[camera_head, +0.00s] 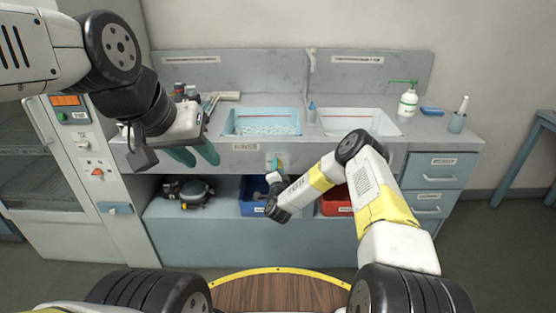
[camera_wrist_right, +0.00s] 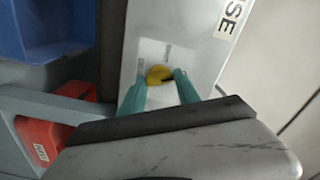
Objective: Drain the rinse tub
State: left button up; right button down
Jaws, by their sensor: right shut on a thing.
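The left tub (camera_head: 262,122) is light blue inside and holds what looks like rippled water. A label (camera_head: 246,147) sits on the panel below it, too small to read in the head view. In the right wrist view a label ending in "SE" (camera_wrist_right: 229,18) shows on the panel. A yellow knob (camera_wrist_right: 159,75) is on the front panel between two small markings. My right gripper (camera_head: 277,163) is at the panel, its teal fingers (camera_wrist_right: 160,86) on either side of the knob and shut on it. My left gripper (camera_head: 195,153) is open and empty, left of the tub.
A second tub (camera_head: 357,122) stands to the right, with a green-topped bottle (camera_head: 408,101) and a cup with a brush (camera_head: 457,121) beyond it. A blue bin (camera_head: 252,196) and a red bin (camera_head: 335,201) sit on the lower shelf. A cabinet (camera_head: 65,150) stands at the left.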

dwell(0.4)
jog(key=c, duration=0.9)
grip_release()
jog(key=shift+s, duration=0.1)
jog(key=s, duration=0.7)
jog(key=shift+s, duration=0.35)
